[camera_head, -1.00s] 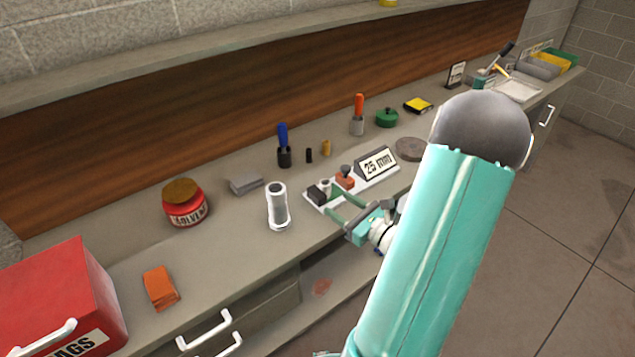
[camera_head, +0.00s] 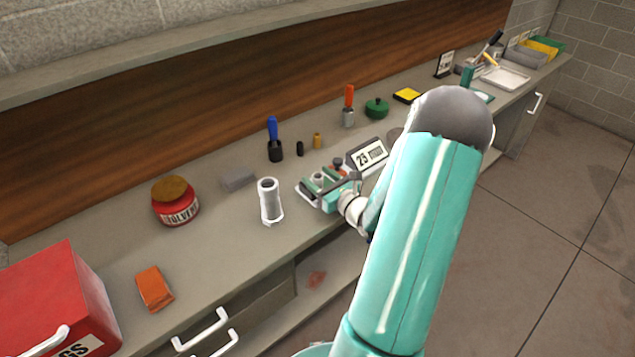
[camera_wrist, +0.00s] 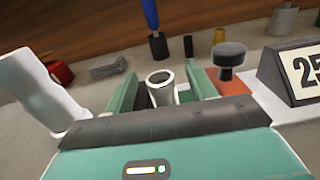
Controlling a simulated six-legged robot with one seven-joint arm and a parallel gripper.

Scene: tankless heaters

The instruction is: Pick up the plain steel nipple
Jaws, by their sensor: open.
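The plain steel nipple (camera_wrist: 161,88) is a short, pale grey hollow cylinder, standing upright with its open top showing in the wrist view. In the head view the nipple (camera_head: 318,178) is small and partly covered by my gripper. My gripper (camera_wrist: 163,84) is open, with one green finger on each side of the nipple. Whether either finger touches it cannot be told. In the head view my gripper (camera_head: 322,182) is low over the white tray (camera_head: 304,192) on the bench.
An orange block with a dark knob (camera_wrist: 231,60) stands close right of the fingers, beside the "25 mm" sign (camera_head: 367,154). A white tube (camera_head: 270,202) stands to the left. Black (camera_head: 300,149) and brass (camera_head: 317,141) cylinders stand behind.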

